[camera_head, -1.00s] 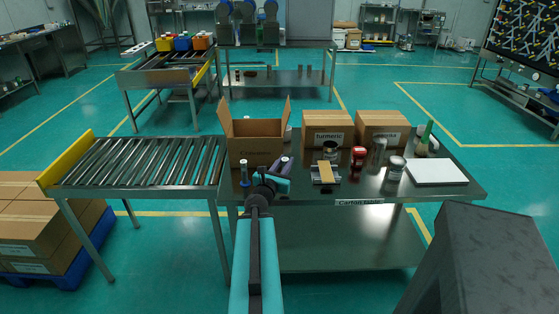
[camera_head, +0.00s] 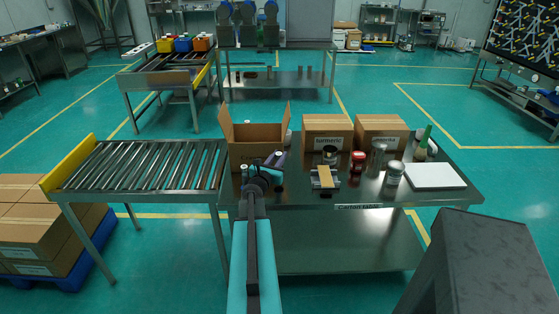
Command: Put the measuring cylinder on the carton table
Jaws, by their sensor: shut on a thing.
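My gripper (camera_head: 275,166) is over the left end of the carton table, in front of the open carton. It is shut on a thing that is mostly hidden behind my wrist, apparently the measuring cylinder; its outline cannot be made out. A purple piece shows at the gripper's far side, but I cannot tell whether it is part of the gripper. The carton table (camera_head: 300,194) is a dark steel table with a label on its front edge. Whether the held thing touches the table top cannot be told.
An open carton (camera_head: 257,157) stands behind my gripper, with two closed cartons (camera_head: 327,135) to its right. A wooden-topped holder (camera_head: 325,177), a red-topped jar (camera_head: 358,161), other jars (camera_head: 394,173) and a white board (camera_head: 434,176) occupy the right. A roller conveyor (camera_head: 150,166) adjoins on the left.

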